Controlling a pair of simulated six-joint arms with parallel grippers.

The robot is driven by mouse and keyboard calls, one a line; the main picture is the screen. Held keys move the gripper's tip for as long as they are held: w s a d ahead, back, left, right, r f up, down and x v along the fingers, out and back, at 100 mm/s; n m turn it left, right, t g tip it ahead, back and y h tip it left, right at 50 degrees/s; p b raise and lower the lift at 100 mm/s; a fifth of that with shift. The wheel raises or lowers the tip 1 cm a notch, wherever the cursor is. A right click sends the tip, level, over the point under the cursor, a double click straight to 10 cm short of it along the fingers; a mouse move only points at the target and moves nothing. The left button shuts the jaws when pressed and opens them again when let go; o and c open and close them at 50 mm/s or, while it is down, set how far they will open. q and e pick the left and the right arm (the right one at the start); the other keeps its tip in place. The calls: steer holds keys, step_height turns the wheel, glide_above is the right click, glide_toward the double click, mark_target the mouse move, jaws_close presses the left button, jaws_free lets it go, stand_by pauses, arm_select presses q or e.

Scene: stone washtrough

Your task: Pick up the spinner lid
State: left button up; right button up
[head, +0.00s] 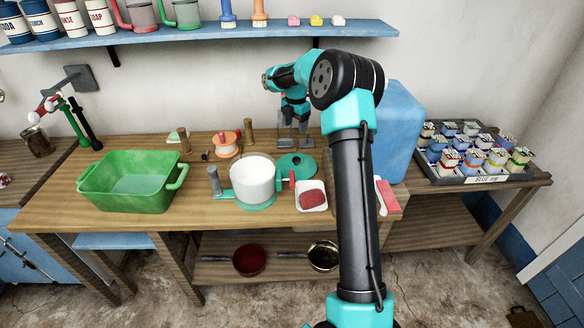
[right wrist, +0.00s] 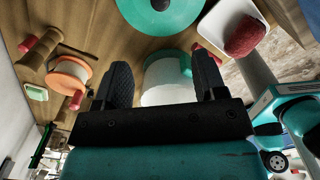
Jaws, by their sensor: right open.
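The spinner lid (head: 297,165) is a flat teal disc with a small dark knob, lying on the wooden bench behind and right of the white spinner bowl (head: 253,181). In the right wrist view the lid (right wrist: 160,18) is at the top edge, partly cut off. My right gripper (head: 295,142) is open and empty, over the bench near the lid's back edge. In the right wrist view its two dark fingers (right wrist: 164,85) stand apart, with a white and teal round object behind them. I cannot tell the exact height above the lid. My left gripper is not in view.
A white tray with a red sponge (head: 312,197) sits right of the bowl. An orange spool (head: 226,144) and wooden pegs stand at the back left. A green basin (head: 132,181) is further left. A blue box (head: 398,130) stands right, beside my arm.

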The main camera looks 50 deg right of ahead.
steer(key=shift+s+d, duration=0.2)
steer(key=shift+d, duration=0.1)
steer(key=shift+f, duration=0.1)
glide_above(296, 159)
step_height(296, 159, down, 11)
steer(key=shift+s+f, duration=0.1)
steer(key=shift+s, duration=0.05)
steer(key=shift+f, duration=0.45)
steer(key=shift+d+f, duration=0.15)
steer(key=shift+f, duration=2.45)
steer(key=shift+c, duration=0.3)
